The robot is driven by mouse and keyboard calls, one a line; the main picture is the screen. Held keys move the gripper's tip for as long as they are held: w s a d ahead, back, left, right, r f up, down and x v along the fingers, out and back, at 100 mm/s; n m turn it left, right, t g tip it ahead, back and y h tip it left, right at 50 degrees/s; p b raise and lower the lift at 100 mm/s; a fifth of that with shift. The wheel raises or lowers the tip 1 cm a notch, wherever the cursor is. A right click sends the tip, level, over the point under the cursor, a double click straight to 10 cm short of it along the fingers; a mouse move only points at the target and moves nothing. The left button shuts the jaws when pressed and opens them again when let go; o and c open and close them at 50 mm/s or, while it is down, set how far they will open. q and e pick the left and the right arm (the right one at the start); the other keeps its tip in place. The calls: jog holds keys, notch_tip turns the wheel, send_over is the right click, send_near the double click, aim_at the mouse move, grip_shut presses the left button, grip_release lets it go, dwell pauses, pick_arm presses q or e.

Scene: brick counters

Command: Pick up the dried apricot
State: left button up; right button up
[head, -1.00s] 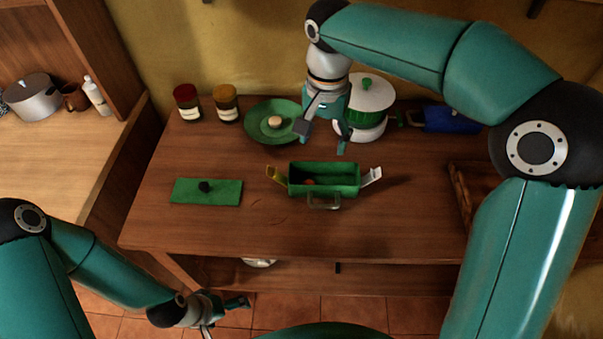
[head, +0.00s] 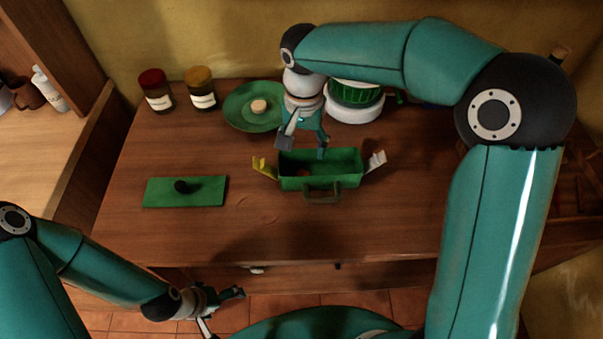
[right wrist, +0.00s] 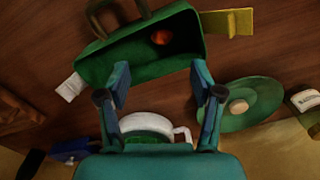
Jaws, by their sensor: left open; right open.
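The dried apricot (head: 305,173) is a small orange piece inside the open green box (head: 346,180), towards its left end; the box wall partly hides it in the head view. It shows as a round orange patch (right wrist: 161,37) in the right wrist view. My right gripper (head: 302,147) is open and empty, pointing down above the box's back edge. In the right wrist view its two fingers (right wrist: 160,82) are spread, with the apricot ahead between them. My left gripper (head: 222,311) is open and empty, low in front of the counter.
The box has a yellow flap (head: 264,168), a white flap (head: 376,161) and a front handle (head: 322,195). A green lid (head: 160,193) lies left. Behind are two jars, a green plate (head: 237,108) with a pale round item, and a white-and-green device (head: 355,108).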

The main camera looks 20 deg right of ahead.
send_over(302, 172)
jog(key=f, duration=0.5)
jog(key=shift+s, duration=0.3)
jog(key=f+p, duration=0.1)
jog(key=f, duration=0.3)
jog(key=shift+w+f, duration=0.2)
jog(key=shift+f+p, duration=0.3)
jog(key=shift+f, duration=0.15)
jog(key=c, duration=0.9)
